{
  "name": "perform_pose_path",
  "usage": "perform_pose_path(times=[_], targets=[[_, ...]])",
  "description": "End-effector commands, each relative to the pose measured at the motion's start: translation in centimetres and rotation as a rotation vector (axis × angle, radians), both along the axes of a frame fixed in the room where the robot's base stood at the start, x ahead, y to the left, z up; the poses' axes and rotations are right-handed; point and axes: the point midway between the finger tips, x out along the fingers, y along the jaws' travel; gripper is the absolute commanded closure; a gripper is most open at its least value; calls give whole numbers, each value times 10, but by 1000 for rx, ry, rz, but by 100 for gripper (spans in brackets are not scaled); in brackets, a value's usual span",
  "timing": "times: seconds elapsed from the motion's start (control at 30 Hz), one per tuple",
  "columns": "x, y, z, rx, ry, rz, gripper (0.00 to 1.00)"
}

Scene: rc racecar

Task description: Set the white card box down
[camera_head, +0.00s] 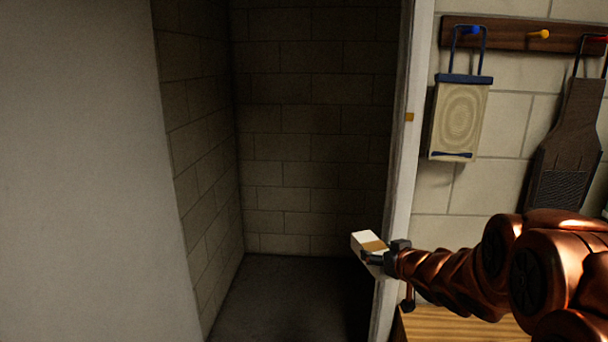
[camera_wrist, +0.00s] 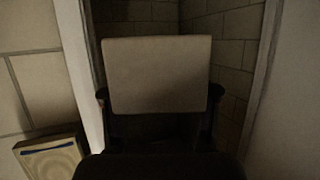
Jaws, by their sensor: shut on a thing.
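The white card box (camera_head: 366,239), with a tan patch on its top, is held in my gripper (camera_head: 378,258) in the head view. The gripper is shut on it, with dark fingers at its sides. The box is in the air at the doorway, in front of the white door frame's edge. In the wrist view the box (camera_wrist: 157,75) fills the middle as a pale flat face between the two fingers of my gripper (camera_wrist: 158,98). Nothing is seen under the box to support it.
A dark block-walled recess with a bare floor (camera_head: 268,285) lies behind the white door frame (camera_head: 405,150). A wooden surface (camera_head: 455,325) is below my arm.

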Motion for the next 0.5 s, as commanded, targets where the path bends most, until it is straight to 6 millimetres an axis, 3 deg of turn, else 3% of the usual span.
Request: perform_pose_path(times=[0.03,0.2,0.5], targets=[[0,0,14,-1,1,0,70],[0,0,27,-2,1,2,70],[0,0,29,0,1,2,70]])
